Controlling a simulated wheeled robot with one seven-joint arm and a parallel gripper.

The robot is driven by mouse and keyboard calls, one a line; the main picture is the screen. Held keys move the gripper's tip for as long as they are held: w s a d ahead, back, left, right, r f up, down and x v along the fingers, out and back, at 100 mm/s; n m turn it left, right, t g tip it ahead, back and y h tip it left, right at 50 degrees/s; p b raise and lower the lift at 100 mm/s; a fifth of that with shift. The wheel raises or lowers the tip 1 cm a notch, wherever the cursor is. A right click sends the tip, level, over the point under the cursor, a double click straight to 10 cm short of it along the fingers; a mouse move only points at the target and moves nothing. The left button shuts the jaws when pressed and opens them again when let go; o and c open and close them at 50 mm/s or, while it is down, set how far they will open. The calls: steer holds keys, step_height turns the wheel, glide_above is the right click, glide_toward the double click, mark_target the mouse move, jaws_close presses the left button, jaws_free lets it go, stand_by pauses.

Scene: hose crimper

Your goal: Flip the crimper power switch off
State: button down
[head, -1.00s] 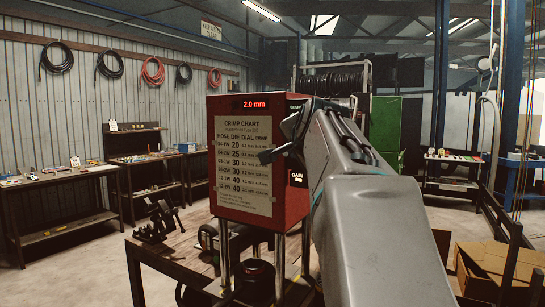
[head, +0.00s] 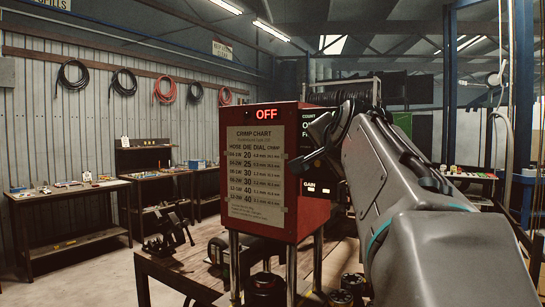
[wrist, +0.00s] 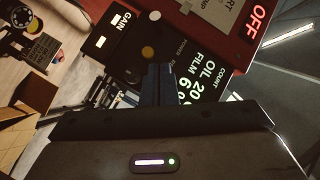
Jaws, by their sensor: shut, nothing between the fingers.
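The red crimper (head: 262,170) stands on a wooden table, with a crimp chart on its front. Its display (head: 266,114) reads OFF; the same word shows large at the top right of the wrist view (wrist: 261,19). In the wrist view the black side panel (wrist: 140,40) carries GAIN and COUNT labels, a yellowish knob (wrist: 148,53) and small POWER lettering. My gripper (wrist: 158,68) is shut and empty, its fingertips at this panel beside the POWER lettering. The switch itself is not clear; the fingers may hide it. I cannot tell whether they touch the panel.
The wooden table (head: 180,268) holds a black vise-like tool (head: 168,235) and dark cylinders near the crimper's legs. Workbenches (head: 70,190) line the left wall under hanging hoses. Open floor lies between the benches and the table.

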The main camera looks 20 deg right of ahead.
steer(key=f+b+v, duration=0.1)
steer(key=v, duration=0.7)
steer(key=shift+s+a, duration=0.2)
steer(key=shift+a, duration=0.2)
steer(key=w+a+f+n+g+y+p, duration=0.15)
steer(key=a+f+n+g, duration=0.35)
steer(key=f, duration=0.8)
steer(key=w+a+f+n+g+y, duration=0.1)
steer(key=a+f+n+y, duration=0.35)
steer(key=f, duration=0.75)
steer(key=s+a+f+n+g, duration=0.2)
steer(key=s+a+f, duration=0.2)
steer(key=f, duration=0.6)
steer(key=s+a+f+n+g, duration=0.3)
steer(key=s+a+f, duration=0.2)
steer(key=s+f, duration=0.3)
steer(key=shift+a+f+n+g+p, duration=0.3)
steer(key=shift+a+f+n+p, duration=0.1)
steer(key=shift+f, duration=0.55)
